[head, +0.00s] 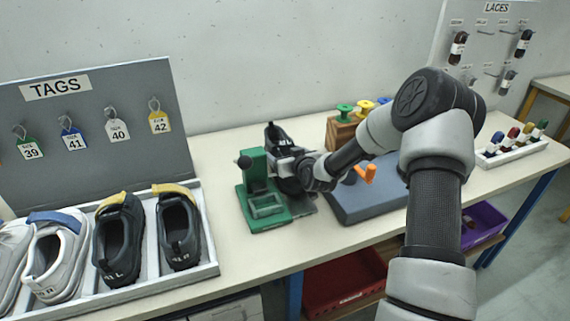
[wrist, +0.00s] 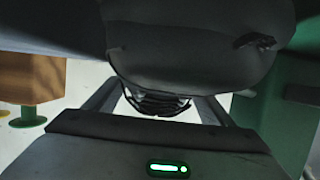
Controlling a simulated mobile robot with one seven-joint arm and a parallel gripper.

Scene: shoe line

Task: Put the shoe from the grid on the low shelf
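A dark shoe (head: 283,162) is beside the green clamp fixture (head: 256,190) on the workbench, its heel end upward. Whether it rests on a grid under it is hidden by my arm and the fixture. My gripper (head: 304,174) is right at the shoe, and its fingers are mostly hidden in the head view. In the wrist view the dark shoe (wrist: 200,45) fills the top middle, and my two grey fingers run up to it. I cannot tell whether they grip it. The low shelf (head: 365,297) is under the bench, partly hidden by my arm.
A red bin (head: 340,285) and a purple bin (head: 484,224) stand under the bench. A white tray (head: 213,262) with several shoes is at left, before the tag board (head: 85,112). A blue-grey block (head: 365,205) and wooden stamp rack (head: 342,130) are close to my gripper.

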